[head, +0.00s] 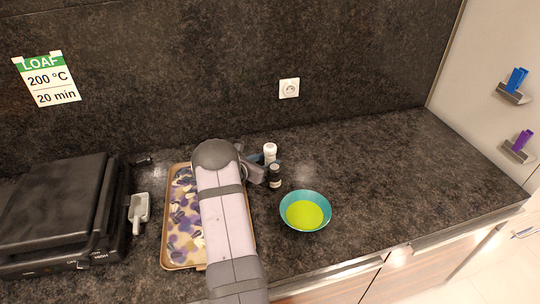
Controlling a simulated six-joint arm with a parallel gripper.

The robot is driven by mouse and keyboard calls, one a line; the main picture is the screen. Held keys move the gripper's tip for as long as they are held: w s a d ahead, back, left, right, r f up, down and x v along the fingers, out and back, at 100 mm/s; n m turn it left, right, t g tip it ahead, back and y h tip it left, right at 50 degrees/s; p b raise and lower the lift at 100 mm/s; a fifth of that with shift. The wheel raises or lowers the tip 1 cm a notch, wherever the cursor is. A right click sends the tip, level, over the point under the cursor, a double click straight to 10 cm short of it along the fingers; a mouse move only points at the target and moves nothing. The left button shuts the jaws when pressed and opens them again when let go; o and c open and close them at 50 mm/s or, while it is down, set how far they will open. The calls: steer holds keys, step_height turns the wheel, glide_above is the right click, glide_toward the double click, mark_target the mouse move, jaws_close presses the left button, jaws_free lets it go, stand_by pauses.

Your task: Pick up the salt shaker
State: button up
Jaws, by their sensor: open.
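A small white shaker (270,150), which looks like the salt shaker, stands upright on the dark counter toward the back wall. A small dark bottle with a pale label (274,177) stands just in front of it. My gripper (264,165) is open, low over the counter at the left of these two. Its fingers are small and partly hidden by my own arm. I cannot tell whether the white shaker stands between the fingers or only beside them.
A patterned tray (168,253) lies under my arm. A teal bowl with a yellow-green inside (305,211) stands to the right. A black grill (55,210) and a pale scoop (139,211) are at the left. The counter's right side is clear.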

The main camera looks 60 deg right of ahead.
mark_target(266, 149)
steer(key=c, duration=0.9)
steer(key=shift+r, duration=0.1)
step_height(266, 149, up, 10)
steer(key=b, duration=0.3)
steer(key=shift+r, duration=0.2)
steer(key=shift+r+p, duration=0.65)
steer(key=shift+r, duration=0.1)
steer(key=shift+r, duration=0.1)
steer(key=shift+r+p, duration=0.85)
steer(key=shift+r, duration=0.35)
